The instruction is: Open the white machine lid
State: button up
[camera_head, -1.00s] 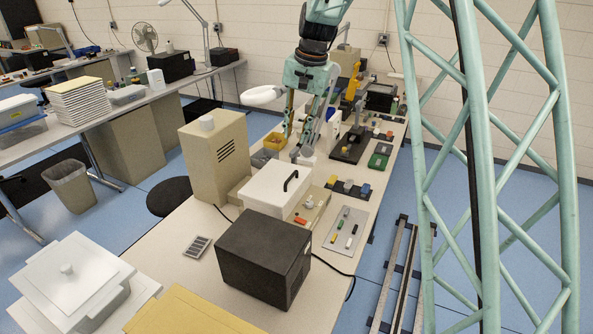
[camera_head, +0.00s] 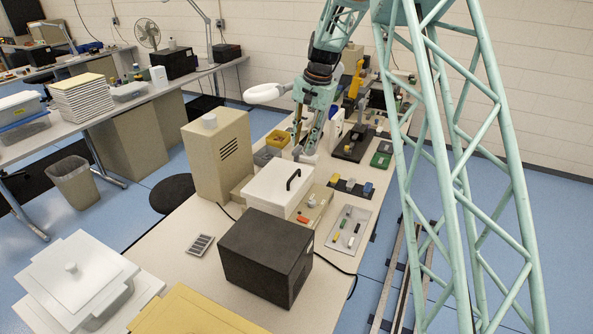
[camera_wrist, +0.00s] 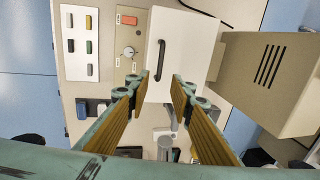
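The white machine lid (camera_head: 272,190) is a white box-shaped cover with a black bar handle (camera_head: 293,179) on top, and it is down. In the wrist view the lid (camera_wrist: 190,40) fills the upper middle, with its handle (camera_wrist: 161,60) upright in the picture. My gripper (camera_head: 305,157) is above the bench at the far end of the lid. In the wrist view my gripper (camera_wrist: 159,80) is open and empty, its ribbed tan fingers apart. The handle's near end shows between the fingertips in the picture; I see no contact.
A tall beige machine (camera_head: 218,160) stands left of the lid. A black box (camera_head: 265,257) stands in front of it. A grey tray (camera_head: 348,229) with small coloured pieces and a dark strip with blocks (camera_head: 350,187) lie to its right.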

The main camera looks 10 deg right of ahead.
aim_at(295, 173)
jog(key=shift+f, duration=0.15)
jog(key=shift+w+a+f, duration=0.3)
jog(key=shift+a+f, duration=0.05)
jog(key=shift+f, duration=1.85)
jog(key=shift+w+a+f, duration=0.25)
jog(key=shift+a+f, duration=0.05)
jog(key=shift+f, duration=1.95)
jog(key=shift+w+a+f, duration=0.3)
jog(key=shift+a+f, duration=0.05)
jog(key=shift+f, duration=1.85)
jog(key=shift+c, duration=0.7)
grip_shut()
